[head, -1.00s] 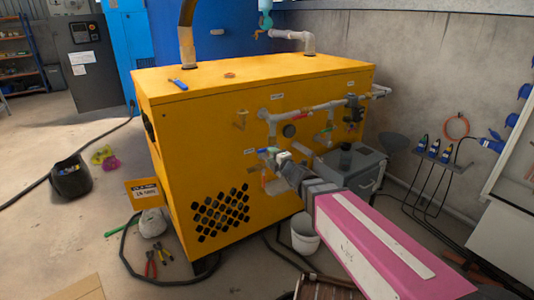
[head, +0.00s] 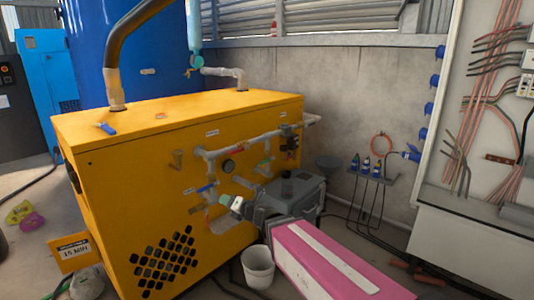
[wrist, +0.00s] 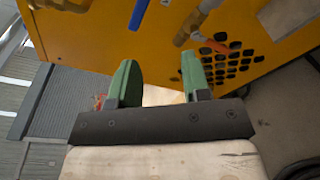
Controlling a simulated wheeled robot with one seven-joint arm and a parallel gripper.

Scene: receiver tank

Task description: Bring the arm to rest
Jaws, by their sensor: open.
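My gripper (head: 236,204) is in front of the yellow cabinet (head: 205,125), close to its pipes and valves in the head view. My pink arm link reaches in from the lower right behind it. In the wrist view, the two green fingers of my gripper (wrist: 158,80) stand apart with nothing between them. A blue valve handle (wrist: 138,14) and a red-orange handle (wrist: 210,44) show beyond the fingertips. I cannot tell the exact gap between the fingers and the valves.
A small stand with bottles (head: 372,176) is by the wall. An open electrical panel (head: 440,150) is at the right. A blue tool (head: 106,128) lies on the cabinet top.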

